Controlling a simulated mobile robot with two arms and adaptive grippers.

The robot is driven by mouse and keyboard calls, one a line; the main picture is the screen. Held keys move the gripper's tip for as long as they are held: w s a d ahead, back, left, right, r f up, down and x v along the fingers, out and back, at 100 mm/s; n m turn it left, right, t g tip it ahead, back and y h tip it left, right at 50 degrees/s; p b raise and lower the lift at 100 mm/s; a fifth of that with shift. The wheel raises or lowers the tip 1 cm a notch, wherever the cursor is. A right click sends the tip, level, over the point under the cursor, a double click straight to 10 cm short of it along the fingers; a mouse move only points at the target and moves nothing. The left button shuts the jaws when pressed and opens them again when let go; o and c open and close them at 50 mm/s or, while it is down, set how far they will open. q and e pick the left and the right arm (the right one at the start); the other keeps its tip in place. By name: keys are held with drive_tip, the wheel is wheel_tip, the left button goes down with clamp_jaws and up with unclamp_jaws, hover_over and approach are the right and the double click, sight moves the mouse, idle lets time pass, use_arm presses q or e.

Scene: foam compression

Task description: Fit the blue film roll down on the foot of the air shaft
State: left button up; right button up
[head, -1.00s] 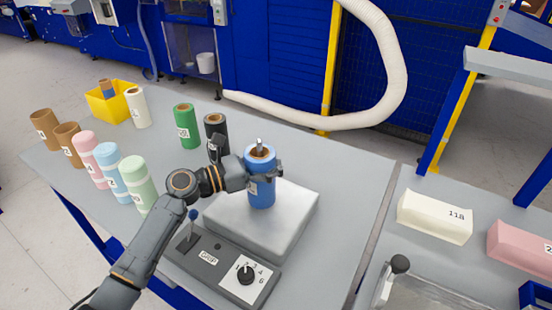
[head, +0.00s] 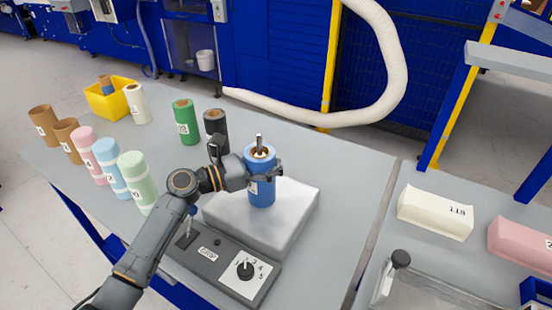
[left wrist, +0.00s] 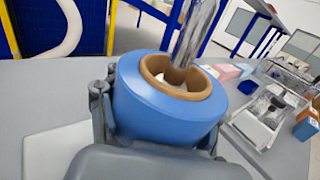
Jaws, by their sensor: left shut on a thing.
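The blue film roll (head: 261,190) stands upright over the grey block (head: 294,215) on the table, around the air shaft. The metal air shaft (head: 259,142) sticks up out of the roll's brown core; it also shows in the left wrist view (left wrist: 201,30). The shaft's foot is hidden by the roll. My left gripper (head: 265,174) is shut on the blue roll (left wrist: 165,115), with fingers on both its sides. I cannot tell whether the roll's lower end touches the block. My right gripper is not in view.
A control box with a knob (head: 245,269) is in front of the block. Black (head: 216,125) and green (head: 186,121) rolls stand behind left. Pink, light blue and pale green rolls stand at left, near a yellow bin (head: 112,103). White foam (head: 436,213) lies on the right table.

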sight(245, 159)
use_arm(q)
drive_tip(key=o, duration=1.8)
drive_tip(key=shift+f, duration=0.1)
drive_tip(key=shift+o, duration=0.2)
drive_tip(key=shift+a, duration=0.1)
drive_tip(key=shift+s+a+r+p, duration=0.2)
drive_tip(key=shift+a+r+p, duration=0.15)
drive_tip(key=shift+a+p, duration=0.2)
drive_tip(key=shift+s+a+r+p, duration=0.2)
drive_tip(key=shift+a+r+p, duration=0.1)
drive_tip(key=shift+a+p, duration=0.15)
drive_tip(key=shift+s+a+r+p, duration=0.3)
drive_tip(key=shift+a+p, duration=0.15)
drive_tip(key=shift+a, duration=0.25)
drive_tip(key=shift+s+a+r+p, duration=0.25)
drive_tip(key=shift+a+p, duration=0.15)
drive_tip(key=shift+a, duration=0.3)
drive_tip(key=shift+s+a+r+p, duration=0.3)
drive_tip(key=shift+a+p, duration=0.15)
drive_tip(key=shift+a, duration=0.4)
